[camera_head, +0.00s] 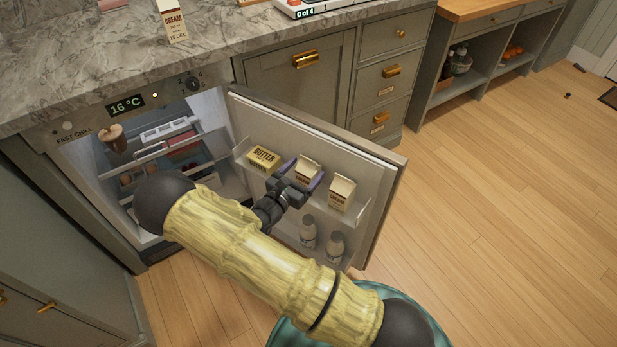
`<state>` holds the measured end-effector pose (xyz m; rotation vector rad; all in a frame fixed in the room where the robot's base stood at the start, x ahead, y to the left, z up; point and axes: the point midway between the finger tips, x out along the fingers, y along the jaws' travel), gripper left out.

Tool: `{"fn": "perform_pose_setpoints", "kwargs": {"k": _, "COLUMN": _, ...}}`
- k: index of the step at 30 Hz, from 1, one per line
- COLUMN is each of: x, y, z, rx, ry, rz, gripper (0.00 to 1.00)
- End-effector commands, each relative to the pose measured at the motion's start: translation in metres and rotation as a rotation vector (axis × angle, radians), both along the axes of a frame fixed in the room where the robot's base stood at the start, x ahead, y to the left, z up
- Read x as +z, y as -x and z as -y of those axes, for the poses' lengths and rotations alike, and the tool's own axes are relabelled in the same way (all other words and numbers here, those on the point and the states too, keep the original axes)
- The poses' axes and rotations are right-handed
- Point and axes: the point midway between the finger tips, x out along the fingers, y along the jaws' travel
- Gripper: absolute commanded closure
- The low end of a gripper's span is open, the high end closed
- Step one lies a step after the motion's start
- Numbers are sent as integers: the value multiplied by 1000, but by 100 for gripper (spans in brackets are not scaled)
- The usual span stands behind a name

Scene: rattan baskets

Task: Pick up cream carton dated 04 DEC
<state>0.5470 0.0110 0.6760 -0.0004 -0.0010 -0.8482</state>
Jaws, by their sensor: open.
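Two cream cartons stand upright on the upper shelf of the open fridge door: a left carton (308,167) and a right carton (342,190). Their dates are too small to read. My gripper (302,173) is open, with its purple fingers on either side of the left carton. I cannot tell whether the fingers touch it. The gripper hides the lower part of that carton. A third cream carton (173,22) stands on the marble counter; its label seems to read 15 DEC, or a similar number.
A yellow butter pack (263,158) sits left of the gripper on the same door shelf (359,216). Two bottles (308,231) stand on the lower door shelf. The fridge door (385,205) stands open.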

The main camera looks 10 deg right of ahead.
Motion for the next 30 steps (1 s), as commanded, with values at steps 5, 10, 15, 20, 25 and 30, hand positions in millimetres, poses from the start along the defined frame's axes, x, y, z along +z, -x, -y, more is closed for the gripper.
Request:
{"fn": "perform_pose_setpoints", "kwargs": {"k": 5, "x": -1, "y": -14, "z": 16, "rx": -1, "ry": -1, "rz": -1, "gripper": 23}}
{"fn": "perform_pose_setpoints", "kwargs": {"k": 10, "x": 0, "y": -16, "z": 18, "rx": 0, "ry": -1, "rz": -1, "gripper": 23}}
{"fn": "perform_pose_setpoints", "kwargs": {"k": 15, "x": 0, "y": -15, "z": 19, "rx": -2, "ry": -1, "rz": -1, "gripper": 23}}
{"fn": "perform_pose_setpoints", "kwargs": {"k": 20, "x": 0, "y": -15, "z": 18, "rx": -2, "ry": -1, "rz": -1, "gripper": 23}}
{"fn": "perform_pose_setpoints", "kwargs": {"k": 25, "x": 0, "y": -15, "z": 18, "rx": -1, "ry": -1, "rz": -1, "gripper": 44}}
{"fn": "perform_pose_setpoints", "kwargs": {"k": 30, "x": 0, "y": -15, "z": 18, "rx": 0, "ry": -1, "rz": -1, "gripper": 78}}
